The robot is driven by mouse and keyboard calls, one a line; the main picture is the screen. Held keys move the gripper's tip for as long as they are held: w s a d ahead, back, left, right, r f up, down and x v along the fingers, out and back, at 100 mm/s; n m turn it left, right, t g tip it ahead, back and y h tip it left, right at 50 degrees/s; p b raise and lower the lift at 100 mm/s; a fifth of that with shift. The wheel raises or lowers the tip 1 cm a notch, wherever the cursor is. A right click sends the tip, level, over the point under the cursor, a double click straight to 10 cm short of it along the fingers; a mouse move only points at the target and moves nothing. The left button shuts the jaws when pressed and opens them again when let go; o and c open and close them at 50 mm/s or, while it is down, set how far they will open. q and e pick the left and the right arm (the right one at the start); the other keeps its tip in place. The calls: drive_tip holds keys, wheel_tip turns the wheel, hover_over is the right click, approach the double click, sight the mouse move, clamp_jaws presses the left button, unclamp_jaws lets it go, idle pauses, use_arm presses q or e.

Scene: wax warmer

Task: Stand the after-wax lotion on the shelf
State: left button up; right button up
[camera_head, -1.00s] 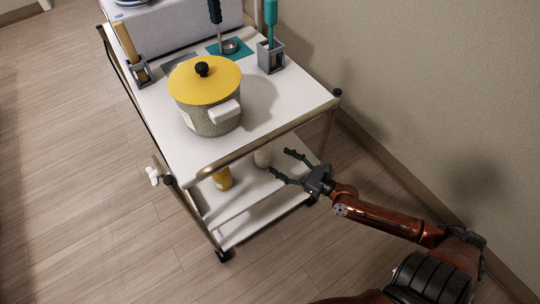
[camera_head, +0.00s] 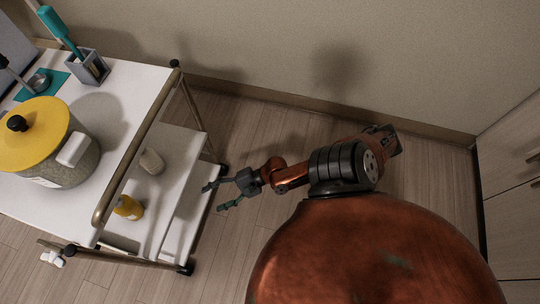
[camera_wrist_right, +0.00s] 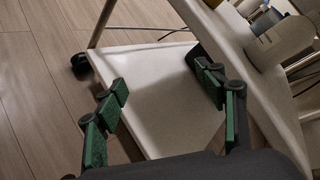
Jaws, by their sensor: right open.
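A cream-white bottle (camera_head: 151,161) stands on the cart's middle shelf (camera_head: 176,155), near the back. A yellow bottle (camera_head: 128,207) stands on the same shelf, nearer the front. I cannot read which bottle is the lotion. My right gripper (camera_head: 213,197) is open and empty, just right of the cart and apart from both bottles. In the right wrist view its fingers (camera_wrist_right: 160,76) are spread with nothing between them. My left gripper is out of view.
The cart's top (camera_head: 119,80) carries a yellow-lidded pot (camera_head: 75,177) and a grey holder (camera_head: 91,68) with a teal-handled tool. A metal rail (camera_head: 130,155) edges the top above the shelf. A lower shelf (camera_wrist_right: 150,75) looks bare. Open floor lies right of the cart.

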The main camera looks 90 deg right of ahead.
drive_tip(key=s+a+f+n+g+h, duration=0.1)
drive_tip(key=s+a+f+n+g, duration=0.3)
drive_tip(key=s+n, duration=0.6)
drive_tip(key=s+a+f+n+g, duration=0.4)
drive_tip(key=s+a+f+n, duration=0.2)
drive_tip(key=s+a+n, duration=0.3)
drive_tip(key=s+n, duration=0.2)
drive_tip(key=shift+a+f+n+h, duration=0.25)
drive_tip(key=shift+n+h, duration=0.15)
